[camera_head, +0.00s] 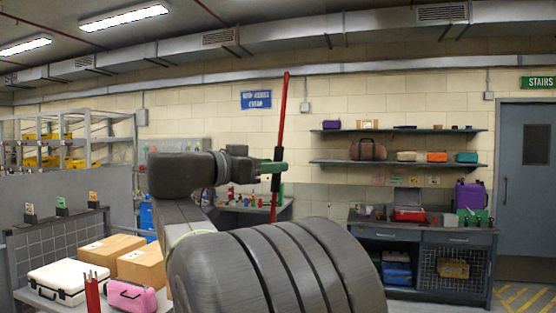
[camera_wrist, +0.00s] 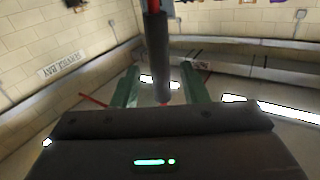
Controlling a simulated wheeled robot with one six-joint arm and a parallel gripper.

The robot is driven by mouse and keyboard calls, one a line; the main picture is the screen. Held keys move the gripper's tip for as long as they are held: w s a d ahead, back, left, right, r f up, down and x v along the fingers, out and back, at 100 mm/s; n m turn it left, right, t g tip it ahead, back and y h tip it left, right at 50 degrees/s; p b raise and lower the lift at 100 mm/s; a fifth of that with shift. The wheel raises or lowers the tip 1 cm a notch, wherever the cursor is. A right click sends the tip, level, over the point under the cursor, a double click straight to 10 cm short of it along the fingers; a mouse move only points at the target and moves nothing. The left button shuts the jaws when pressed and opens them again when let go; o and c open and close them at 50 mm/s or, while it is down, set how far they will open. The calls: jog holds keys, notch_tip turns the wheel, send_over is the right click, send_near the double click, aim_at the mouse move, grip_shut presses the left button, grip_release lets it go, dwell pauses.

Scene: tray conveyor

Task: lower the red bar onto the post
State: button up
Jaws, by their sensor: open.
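The red bar (camera_head: 282,115) stands nearly upright in the head view, its top leaning slightly right, with a dark sleeve (camera_head: 276,183) around its middle. My gripper (camera_head: 273,167) is at the sleeve's height, with green fingers. In the wrist view my gripper (camera_wrist: 163,88) has its two fingers apart, one on each side of the dark sleeve (camera_wrist: 157,50). Red of the bar (camera_wrist: 153,6) shows at the top of that view. I cannot tell whether either finger touches the bar. I cannot make out the post or what bears the bar's lower end.
A workbench (camera_head: 254,207) with small coloured items stands behind the bar. Wall shelves (camera_head: 400,163) and a cabinet (camera_head: 424,237) with cases are at right. At lower left are cardboard boxes (camera_head: 142,265), a white case (camera_head: 60,283) and a pink case (camera_head: 131,298).

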jog(key=shift+p+x, duration=0.3)
jog(key=shift+x, duration=1.05)
grip_shut()
